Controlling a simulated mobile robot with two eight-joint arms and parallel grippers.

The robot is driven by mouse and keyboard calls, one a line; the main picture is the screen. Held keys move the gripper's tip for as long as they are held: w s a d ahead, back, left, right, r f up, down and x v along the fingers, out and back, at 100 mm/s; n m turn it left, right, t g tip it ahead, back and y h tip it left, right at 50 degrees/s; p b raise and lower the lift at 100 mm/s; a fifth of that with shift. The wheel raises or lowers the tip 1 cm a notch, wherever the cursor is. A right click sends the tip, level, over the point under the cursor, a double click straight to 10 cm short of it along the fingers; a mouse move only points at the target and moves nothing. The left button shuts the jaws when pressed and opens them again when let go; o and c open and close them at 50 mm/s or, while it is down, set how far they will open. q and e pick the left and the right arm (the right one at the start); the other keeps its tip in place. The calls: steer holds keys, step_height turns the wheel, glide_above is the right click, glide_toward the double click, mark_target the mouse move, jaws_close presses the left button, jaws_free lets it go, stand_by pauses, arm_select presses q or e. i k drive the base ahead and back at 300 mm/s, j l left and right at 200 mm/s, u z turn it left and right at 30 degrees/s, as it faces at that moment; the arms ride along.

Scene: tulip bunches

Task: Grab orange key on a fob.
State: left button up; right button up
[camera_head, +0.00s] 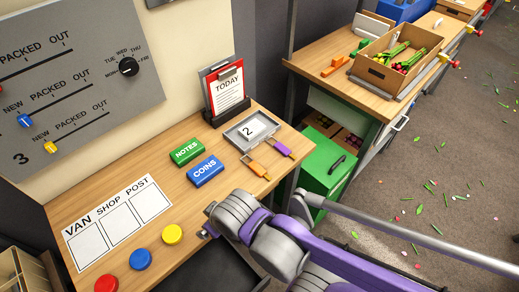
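The orange key on a fob (254,166) lies flat on the wooden desk, just in front of a grey tray (239,135) holding a card marked 2. A purple key on a fob (280,149) lies close beside it to the upper right. A grey and purple arm of mine reaches in from the lower right and covers the desk edge below the orange key, apart from the key in the picture.
Green NOTES (187,151) and blue COINS (205,171) blocks sit left of the orange key. A red clipboard (226,90) stands behind the tray. Red, blue and yellow discs (172,234) line the front edge. A green cabinet (328,160) stands to the right.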

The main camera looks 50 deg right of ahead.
mark_target(258, 170)
steer(key=l+z, duration=0.25)
steer(key=z, duration=0.15)
steer(key=k+l+z, duration=0.1)
steer(key=l+z, duration=0.15)
steer(key=z, duration=0.2)
steer(key=l+z, duration=0.25)
steer(key=z, duration=0.15)
steer(key=k+j+u, duration=0.15)
steer(key=u, duration=0.15)
steer(key=j, duration=0.1)
